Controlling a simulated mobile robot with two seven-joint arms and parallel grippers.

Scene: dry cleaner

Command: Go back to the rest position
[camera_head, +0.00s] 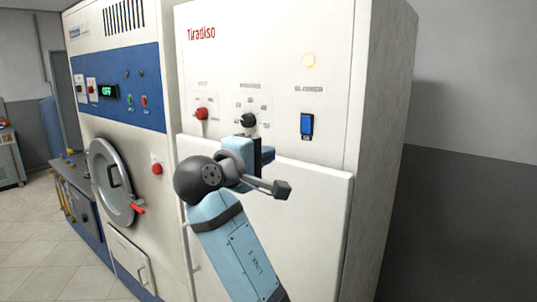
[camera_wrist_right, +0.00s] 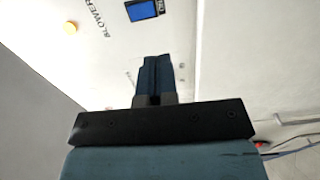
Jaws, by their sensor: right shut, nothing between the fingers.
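My right gripper (camera_head: 264,156) is in front of the white cabinet marked "Tiradiso" (camera_head: 270,60), just below its black knob (camera_head: 248,120). The right wrist view shows its two dark blue fingers (camera_wrist_right: 154,72) together, with nothing between them. I cannot tell its exact gap to the panel. My right arm rises from the bottom of the head view. My left gripper is not in view.
The cabinet has a red knob (camera_head: 201,113), a blue rocker switch (camera_head: 307,124) and an amber lamp (camera_head: 308,61). At left stands a machine with a round door (camera_head: 112,180) and a display reading "OFF" (camera_head: 108,91). Tiled floor (camera_head: 30,240) is open at far left.

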